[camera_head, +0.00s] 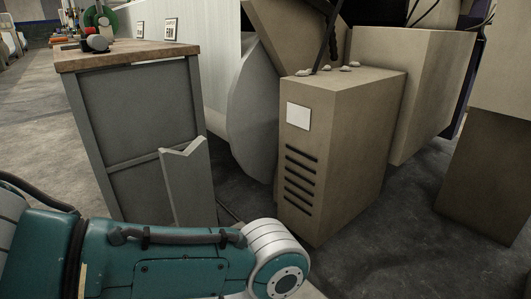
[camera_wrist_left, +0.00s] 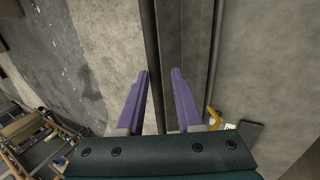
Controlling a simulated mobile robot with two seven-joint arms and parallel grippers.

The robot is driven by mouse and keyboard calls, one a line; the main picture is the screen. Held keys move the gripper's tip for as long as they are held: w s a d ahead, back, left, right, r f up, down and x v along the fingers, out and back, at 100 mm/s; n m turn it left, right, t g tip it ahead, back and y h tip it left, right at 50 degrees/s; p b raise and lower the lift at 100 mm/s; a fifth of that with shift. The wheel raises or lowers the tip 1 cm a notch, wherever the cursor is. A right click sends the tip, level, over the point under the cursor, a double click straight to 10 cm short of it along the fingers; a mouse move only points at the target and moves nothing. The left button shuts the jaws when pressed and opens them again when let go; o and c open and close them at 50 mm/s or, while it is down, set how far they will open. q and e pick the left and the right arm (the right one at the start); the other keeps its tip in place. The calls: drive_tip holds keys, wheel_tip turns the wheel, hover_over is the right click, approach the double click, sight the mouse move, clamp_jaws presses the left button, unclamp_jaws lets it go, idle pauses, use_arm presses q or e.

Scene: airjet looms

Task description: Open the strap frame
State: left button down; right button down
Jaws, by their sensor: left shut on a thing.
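In the left wrist view my left gripper (camera_wrist_left: 162,71) has its two purple fingers on either side of a long dark grey bar (camera_wrist_left: 170,35) that runs from the top edge of the picture down between them. The fingers are shut on this bar. It may be part of the strap frame; I cannot tell from this close view. In the head view my teal left arm comes in from the lower left, and its gripper is out of the picture. No strap frame can be made out there. My right gripper is in neither view.
A wood-topped grey cabinet (camera_head: 135,130) stands at the left, with a red and black tool (camera_head: 95,42) on top. A beige vented box (camera_head: 340,150) stands at the centre, by beige machine housings (camera_head: 425,85). Bare dark floor (camera_head: 395,245) shows at the lower right.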

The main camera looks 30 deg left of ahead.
use_arm(q)
drive_tip(key=shift+w+d+f+t, duration=0.15)
drive_tip(key=shift+w+f+t, duration=0.3)
drive_tip(key=shift+w, duration=0.35)
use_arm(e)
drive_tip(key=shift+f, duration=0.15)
use_arm(q)
drive_tip(key=c, duration=1)
unclamp_jaws()
drive_tip(key=shift+o, duration=1)
drive_tip(key=shift+w+d, duration=0.2)
drive_tip(key=shift+w, duration=0.25)
drive_tip(key=shift+r, duration=0.1)
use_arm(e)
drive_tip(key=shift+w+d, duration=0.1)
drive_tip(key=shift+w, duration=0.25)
use_arm(q)
drive_tip(key=shift+s, duration=0.1)
drive_tip(key=shift+w, duration=0.25)
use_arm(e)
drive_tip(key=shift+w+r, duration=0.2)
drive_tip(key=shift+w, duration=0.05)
use_arm(q)
drive_tip(key=shift+s+d+r, duration=0.1)
